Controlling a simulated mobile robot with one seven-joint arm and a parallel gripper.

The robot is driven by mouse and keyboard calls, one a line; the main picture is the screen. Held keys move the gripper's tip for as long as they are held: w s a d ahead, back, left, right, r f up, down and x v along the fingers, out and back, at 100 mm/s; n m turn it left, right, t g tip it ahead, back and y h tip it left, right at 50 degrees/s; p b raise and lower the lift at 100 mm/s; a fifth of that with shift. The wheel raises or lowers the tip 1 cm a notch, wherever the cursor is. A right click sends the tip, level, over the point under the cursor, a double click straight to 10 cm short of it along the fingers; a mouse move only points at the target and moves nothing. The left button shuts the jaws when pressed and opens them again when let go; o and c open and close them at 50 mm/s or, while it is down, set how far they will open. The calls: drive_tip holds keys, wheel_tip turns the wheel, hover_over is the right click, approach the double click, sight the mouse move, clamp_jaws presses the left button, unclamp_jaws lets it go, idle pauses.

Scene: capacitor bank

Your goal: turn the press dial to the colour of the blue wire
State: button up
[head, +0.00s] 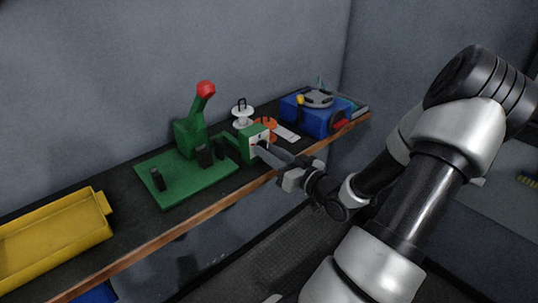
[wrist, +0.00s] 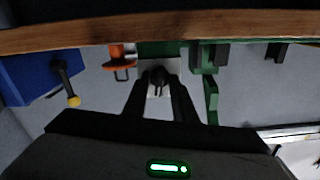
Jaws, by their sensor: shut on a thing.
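The green press (head: 187,137) with a red-knobbed lever (head: 206,89) stands on a green base (head: 203,186). At its right is a green dial box (head: 248,149) with a white face. In the wrist view, the black dial knob (wrist: 158,75) is in front of the white face (wrist: 152,90). My gripper (head: 264,148) reaches the face from the right; in the wrist view its two dark fingers (wrist: 158,84) are shut on the knob. The fingers hide much of the face, so the dial's setting and colour marks are unreadable. I cannot make out a blue wire.
A white spool (head: 243,117) and an orange spool (head: 268,125) stand behind the dial box. A blue box (head: 318,119) is at the far right of the shelf, and a yellow tray (head: 55,240) at the left. The shelf has a wooden front edge (head: 165,240).

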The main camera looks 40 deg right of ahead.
drive_tip(key=shift+n+b, duration=0.45)
drive_tip(key=shift+n, duration=0.55)
drive_tip(key=o, duration=0.7)
drive_tip(key=shift+c, duration=0.2)
drive_tip(key=s+d+p, duration=0.1)
drive_tip(key=s, duration=1.6)
drive_tip(key=shift+s+d, duration=0.2)
